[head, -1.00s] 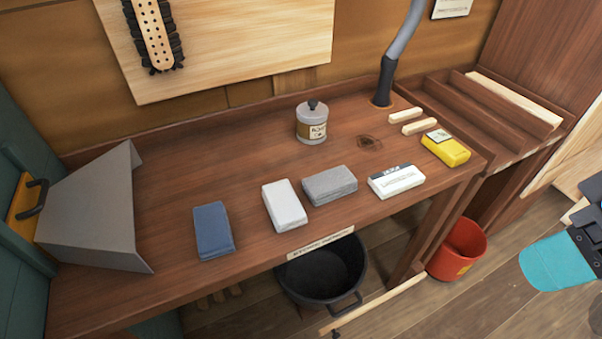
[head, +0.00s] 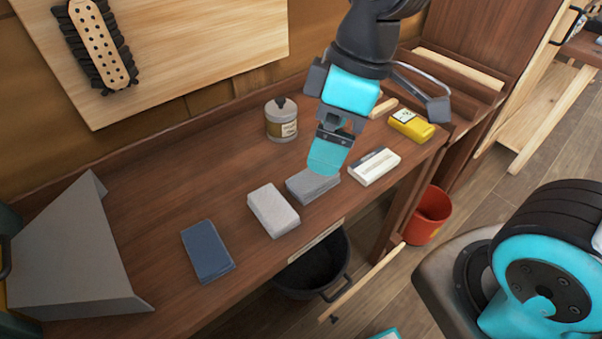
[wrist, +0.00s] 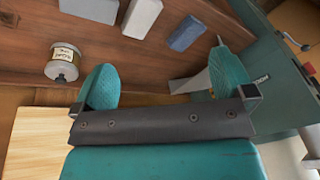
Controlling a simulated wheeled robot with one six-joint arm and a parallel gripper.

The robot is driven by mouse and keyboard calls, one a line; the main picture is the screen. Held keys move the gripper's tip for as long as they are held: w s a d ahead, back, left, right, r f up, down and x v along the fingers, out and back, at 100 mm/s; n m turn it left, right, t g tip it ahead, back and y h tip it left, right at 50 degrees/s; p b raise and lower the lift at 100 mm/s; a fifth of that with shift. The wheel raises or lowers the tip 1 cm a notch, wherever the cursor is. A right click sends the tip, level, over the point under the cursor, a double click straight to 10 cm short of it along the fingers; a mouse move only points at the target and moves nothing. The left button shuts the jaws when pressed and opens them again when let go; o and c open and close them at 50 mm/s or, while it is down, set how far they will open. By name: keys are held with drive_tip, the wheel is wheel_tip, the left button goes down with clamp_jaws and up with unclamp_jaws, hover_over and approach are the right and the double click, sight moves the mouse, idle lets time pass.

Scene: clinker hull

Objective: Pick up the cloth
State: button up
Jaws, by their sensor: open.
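A flat blue folded piece (head: 208,250), which looks like the cloth, lies on the left part of the wooden bench in the head view. It also shows near the top of the wrist view (wrist: 187,33). My gripper (head: 328,155) is over the bench's right half in the head view, near the dark grey block and well to the right of the blue piece. In the wrist view its two teal fingers (wrist: 165,82) are spread apart with nothing between them. The fingertips partly hide the dark grey block in the head view.
A light grey block (head: 273,210), dark grey block (head: 314,187), white labelled box (head: 374,166) and yellow pack (head: 411,125) line the bench. A canister (head: 282,119) stands behind. A grey angled sheet (head: 75,255) stands left. A black bucket (head: 313,266) sits below.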

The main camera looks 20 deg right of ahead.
drive_tip(key=w+d+f+n+h+p, duration=0.1)
drive_tip(key=w+f+n+p, duration=0.1)
drive_tip(key=w+n, duration=0.35)
drive_tip(key=n+h+p, duration=0.1)
drive_tip(key=n+h, duration=0.1)
drive_tip(key=n, duration=0.3)
hover_over(314, 176)
wheel_tip(314, 176, down, 4)
drive_tip(key=r, duration=0.1)
drive_tip(key=f, duration=0.4)
drive_tip(key=f+p, duration=0.1)
drive_tip(key=f, duration=0.2)
drive_tip(key=f+p, duration=0.1)
drive_tip(key=f, duration=0.3)
drive_tip(key=shift+d+f, duration=0.25)
drive_tip(key=shift+f, duration=0.05)
drive_tip(key=shift+a+f+p, duration=0.2)
drive_tip(key=shift+f+p, duration=0.75)
drive_tip(key=shift+f, duration=2.15)
drive_tip(key=shift+c, duration=0.5)
drive_tip(key=c, duration=1)
drive_tip(key=shift+r, duration=0.15)
wheel_tip(314, 176, up, 20)
drive_tip(key=b, duration=0.2)
